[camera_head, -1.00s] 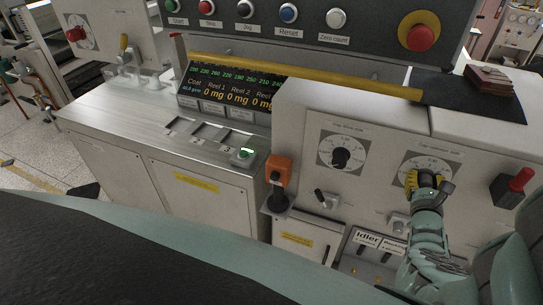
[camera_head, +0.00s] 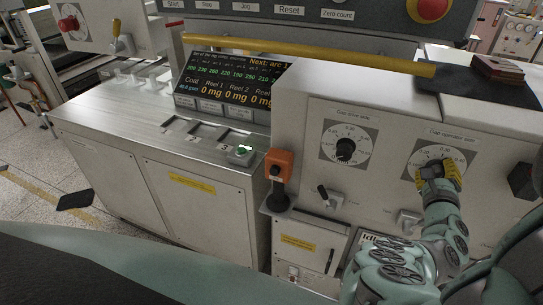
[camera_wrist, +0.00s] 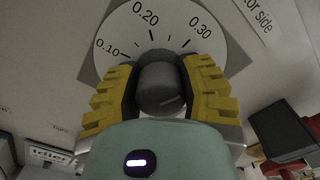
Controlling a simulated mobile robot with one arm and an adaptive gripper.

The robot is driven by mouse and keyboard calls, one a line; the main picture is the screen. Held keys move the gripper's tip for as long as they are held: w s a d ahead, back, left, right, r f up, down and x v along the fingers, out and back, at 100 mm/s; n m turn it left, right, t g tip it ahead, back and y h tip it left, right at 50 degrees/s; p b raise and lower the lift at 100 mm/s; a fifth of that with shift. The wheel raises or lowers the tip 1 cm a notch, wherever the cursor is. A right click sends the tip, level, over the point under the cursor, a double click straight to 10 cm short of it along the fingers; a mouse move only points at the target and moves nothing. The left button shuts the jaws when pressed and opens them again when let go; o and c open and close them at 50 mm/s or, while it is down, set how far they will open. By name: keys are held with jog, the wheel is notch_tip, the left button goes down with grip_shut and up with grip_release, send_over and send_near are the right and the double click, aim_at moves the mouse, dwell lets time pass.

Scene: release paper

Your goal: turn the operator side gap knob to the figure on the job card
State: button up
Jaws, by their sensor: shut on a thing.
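The operator side gap knob is dark grey and round; in the wrist view the knob (camera_wrist: 160,86) sits between my two yellow ribbed fingers, in front of a white dial (camera_wrist: 225,48) marked 0.10, 0.20 and 0.30. My gripper (camera_wrist: 162,92) is shut on it. In the head view my gripper (camera_head: 437,172) covers the knob on the right-hand dial (camera_head: 428,152), labelled "Gap operator side". A light mark shows on the knob's face; the figure it points to cannot be told. I cannot make out a job card.
The drive side gap knob (camera_head: 345,149) is to the left on the same panel. A small lever (camera_head: 330,197) and an orange-topped post (camera_head: 279,165) stand below and left. A dark box (camera_head: 522,181) juts out right of my gripper. A yellow bar (camera_head: 310,58) crosses above.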

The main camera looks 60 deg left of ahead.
jog(key=n+b, duration=0.4)
jog(key=shift+s+a+f+n+b, duration=0.1)
jog(key=shift+a+f+n+b, duration=0.15)
jog(key=shift+n+b, duration=0.15)
jog(key=n+b, duration=0.4)
jog(key=shift+n, duration=0.3)
jog(key=n+b, duration=0.4)
jog(key=n, duration=0.1)
jog(key=shift+n+b, duration=0.4)
jog(key=shift+f+n, duration=0.1)
jog(key=shift+n, duration=0.3)
jog(key=shift+f+n+b, duration=0.15)
jog(key=shift+n+b, duration=0.9)
jog(key=shift+n, duration=0.05)
dwell(0.4)
jog(key=o, duration=1.2)
jog(key=shift+d+r, duration=0.1)
jog(key=shift+r, duration=0.15)
